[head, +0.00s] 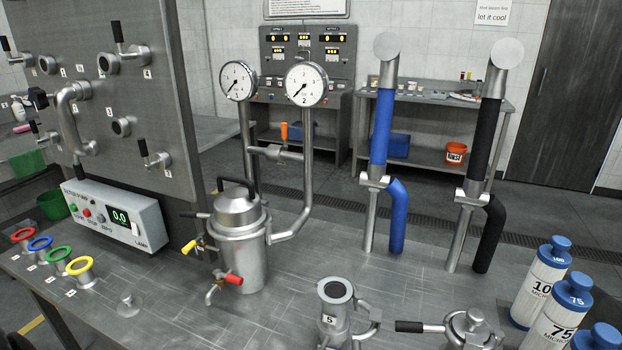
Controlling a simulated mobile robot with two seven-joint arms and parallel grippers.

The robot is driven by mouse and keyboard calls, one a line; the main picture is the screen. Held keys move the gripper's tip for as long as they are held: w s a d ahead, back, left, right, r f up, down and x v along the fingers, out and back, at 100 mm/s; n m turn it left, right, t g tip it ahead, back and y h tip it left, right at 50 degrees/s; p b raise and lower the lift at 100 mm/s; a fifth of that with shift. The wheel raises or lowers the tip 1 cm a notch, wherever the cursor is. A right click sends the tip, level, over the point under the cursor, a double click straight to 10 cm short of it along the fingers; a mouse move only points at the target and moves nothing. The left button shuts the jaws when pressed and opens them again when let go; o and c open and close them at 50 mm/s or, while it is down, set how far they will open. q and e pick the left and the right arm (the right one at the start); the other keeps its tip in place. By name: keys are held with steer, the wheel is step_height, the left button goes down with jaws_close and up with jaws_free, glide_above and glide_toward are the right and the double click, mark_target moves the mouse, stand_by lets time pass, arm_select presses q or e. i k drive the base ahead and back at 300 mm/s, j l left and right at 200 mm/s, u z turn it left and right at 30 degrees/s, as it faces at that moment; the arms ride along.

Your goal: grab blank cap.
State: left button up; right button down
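A small flat metal disc with a short raised knob lies on the steel table (165,325). This disc looks like the blank cap (129,304). It is at the front left, with nothing touching it. No label shows on it. Neither of my grippers is in view.
Several colour-ringed ferrules (79,270) stand left of the disc. A control box (116,216) is behind it. The jacketed vessel (240,243) with red and yellow valve handles stands to its right. A port marked 5 (334,315) and blue-capped filter cartridges (541,285) are further right.

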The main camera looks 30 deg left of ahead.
mark_target(130, 305)
steer(key=u, duration=0.45)
steer(key=l+u, duration=0.1)
steer(key=u, duration=0.85)
steer(key=k+u, duration=0.1)
steer(key=u, duration=0.85)
steer(key=i+j+z, duration=0.15)
steer(key=i+j, duration=0.2)
steer(key=i+j+z, duration=0.1)
steer(key=i+j, duration=0.2)
steer(key=j, duration=0.15)
steer(key=i+j+z, duration=0.15)
steer(key=j, duration=0.3)
steer(key=i, duration=0.1)
